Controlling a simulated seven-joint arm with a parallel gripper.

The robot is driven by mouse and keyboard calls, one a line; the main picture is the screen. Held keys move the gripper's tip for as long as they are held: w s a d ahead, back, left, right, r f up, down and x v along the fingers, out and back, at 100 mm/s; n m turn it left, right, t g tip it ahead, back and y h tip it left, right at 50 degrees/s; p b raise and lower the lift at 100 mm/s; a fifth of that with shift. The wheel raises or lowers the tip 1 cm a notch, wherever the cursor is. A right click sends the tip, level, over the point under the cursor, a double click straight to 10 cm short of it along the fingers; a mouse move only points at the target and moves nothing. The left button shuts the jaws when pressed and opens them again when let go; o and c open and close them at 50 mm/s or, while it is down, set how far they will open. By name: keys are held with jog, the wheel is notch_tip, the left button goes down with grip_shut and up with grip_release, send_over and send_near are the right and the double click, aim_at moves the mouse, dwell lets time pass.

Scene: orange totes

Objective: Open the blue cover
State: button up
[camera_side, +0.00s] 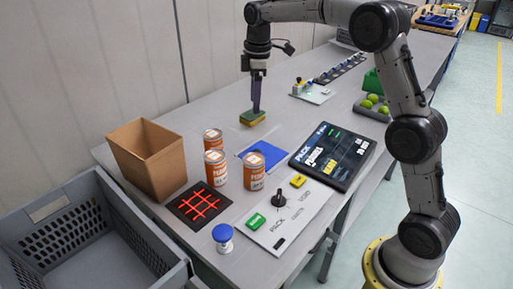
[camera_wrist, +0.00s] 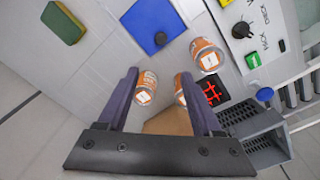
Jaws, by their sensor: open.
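A flat blue square panel (camera_side: 272,151), which looks like the blue cover, lies on the grey table beside the orange cans. My gripper (camera_side: 256,108) points down in the side view, above or just behind a green and yellow sponge (camera_side: 252,118). The exact gap to the sponge is unclear. In the wrist view my gripper's two fingers (camera_wrist: 160,73) are apart with nothing held between them. The panel lies beyond the fingertips, and the gripper is not touching it.
Several orange cans (camera_side: 254,171) stand close to the panel. A cardboard box (camera_side: 147,158), a red-lit grid (camera_side: 199,203), a blue-topped white object (camera_side: 222,237), a control panel (camera_side: 283,215) and a screen (camera_side: 333,155) surround them. A grey crate (camera_side: 85,225) is at lower left.

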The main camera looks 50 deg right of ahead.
send_near(257, 150)
jog(key=shift+g, duration=0.4)
jog(key=f, duration=0.8)
jog(key=shift+w+f, duration=0.3)
jog(key=shift+f, duration=0.05)
jog(key=shift+c, duration=0.4)
grip_shut()
dwell(0.4)
